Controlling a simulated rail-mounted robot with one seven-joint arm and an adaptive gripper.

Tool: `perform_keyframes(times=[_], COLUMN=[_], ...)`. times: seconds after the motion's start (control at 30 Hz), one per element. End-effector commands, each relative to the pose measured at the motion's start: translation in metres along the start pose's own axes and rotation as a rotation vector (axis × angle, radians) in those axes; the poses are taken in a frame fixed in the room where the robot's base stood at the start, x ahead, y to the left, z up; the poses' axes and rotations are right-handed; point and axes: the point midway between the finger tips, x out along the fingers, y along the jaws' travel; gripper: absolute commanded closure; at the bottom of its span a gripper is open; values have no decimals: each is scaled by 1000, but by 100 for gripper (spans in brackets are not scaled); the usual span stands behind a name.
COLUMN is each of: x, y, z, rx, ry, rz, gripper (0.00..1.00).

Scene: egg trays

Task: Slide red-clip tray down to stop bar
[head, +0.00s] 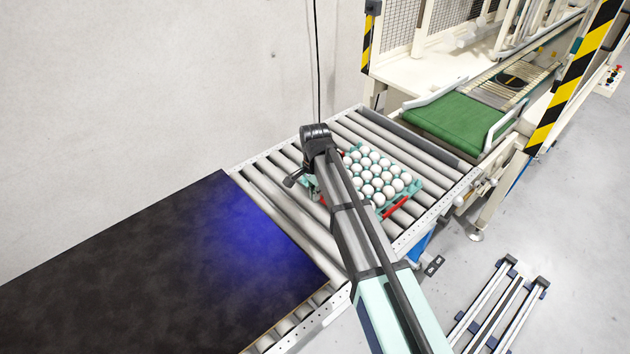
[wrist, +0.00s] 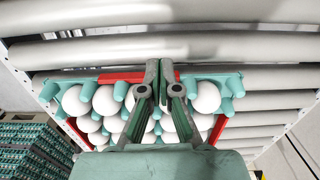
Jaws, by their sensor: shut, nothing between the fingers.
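The teal tray with red clips (head: 396,207) is full of white eggs and lies on the roller conveyor in the head view. My arm hides part of its left side there. In the wrist view the tray's teal rim (wrist: 216,76) and a red strip along it show around the fingers. My gripper (head: 291,181) is beside the tray's left side in the head view. In the wrist view my gripper (wrist: 160,66) has its fingers together, over the tray's rim, with nothing between them. I cannot tell whether they touch it. A dark bar (head: 432,137) crosses the rollers near the green belt; I cannot tell whether it is the stop bar.
Grey rollers (head: 265,200) lie bare left of the tray. A dark panel (head: 120,270) covers the lower left. A green belt (head: 455,118) and a striped post (head: 570,85) stand beyond. Stacked teal trays (wrist: 30,148) show at left in the wrist view.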

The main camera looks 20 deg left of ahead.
Motion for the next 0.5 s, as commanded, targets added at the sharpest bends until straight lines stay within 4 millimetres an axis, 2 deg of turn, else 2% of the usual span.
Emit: perform_keyframes(times=[0.1, 0.2, 0.3, 0.5], x=[19, 15, 15, 17], y=[1, -1, -1, 0], z=[0, -19, -30, -39], rx=[0, 3, 2, 0], ry=[-1, 0, 0, 0], rz=[2, 1, 1, 0], gripper=[100, 100, 100, 100])
